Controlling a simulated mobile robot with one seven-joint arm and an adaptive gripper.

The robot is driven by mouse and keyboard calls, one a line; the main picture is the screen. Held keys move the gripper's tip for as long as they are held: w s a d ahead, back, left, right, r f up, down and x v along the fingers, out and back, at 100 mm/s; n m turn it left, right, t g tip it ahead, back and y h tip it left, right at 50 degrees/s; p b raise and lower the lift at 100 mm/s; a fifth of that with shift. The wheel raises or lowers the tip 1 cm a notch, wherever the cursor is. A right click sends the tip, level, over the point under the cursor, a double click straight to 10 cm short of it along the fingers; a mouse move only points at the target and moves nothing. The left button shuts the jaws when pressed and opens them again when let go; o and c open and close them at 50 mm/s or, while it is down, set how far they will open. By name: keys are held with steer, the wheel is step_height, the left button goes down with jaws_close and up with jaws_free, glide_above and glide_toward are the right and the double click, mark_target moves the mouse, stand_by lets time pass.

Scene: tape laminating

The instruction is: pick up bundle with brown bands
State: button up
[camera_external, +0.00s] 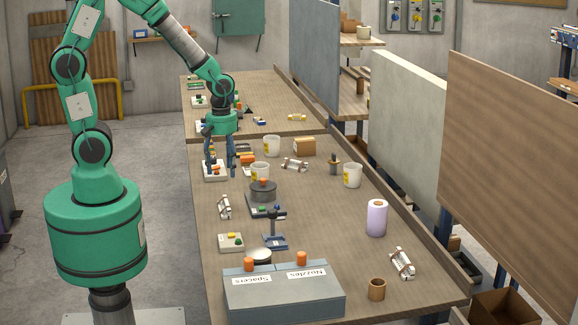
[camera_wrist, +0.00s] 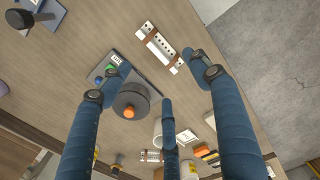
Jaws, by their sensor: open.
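A pale bundle of rods with brown bands (camera_wrist: 160,47) lies on the table in the wrist view, beyond my fingertips and close to the table's edge. It appears to be the bundle near the table's left edge (camera_external: 225,207) in the external view. My gripper (camera_external: 220,168) points down over the far part of the near table, further back than that bundle. Its blue fingers (camera_wrist: 158,78) are spread open with nothing between them. Similar bundles lie near the table's middle (camera_external: 294,164) and at the front right (camera_external: 402,263); their band colours are hard to tell.
A dark round pot (camera_external: 263,188) stands on a device beside the left bundle. White cups (camera_external: 352,175), a purple roll (camera_external: 377,218), a blue stand (camera_external: 274,240) and a grey labelled box (camera_external: 283,294) also stand on the table. Bare tabletop (camera_external: 325,215) lies right of centre.

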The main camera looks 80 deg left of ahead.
steer(key=b, duration=0.2)
glide_above(226, 202)
steer(key=shift+s+f, duration=0.1)
steer(key=shift+f, duration=4.2)
steer(key=shift+d+f+b, duration=0.1)
steer(key=shift+f+b, duration=0.7)
steer(key=shift+f, duration=1.8)
steer(key=c, duration=1.3)
steer(key=shift+r, duration=0.1)
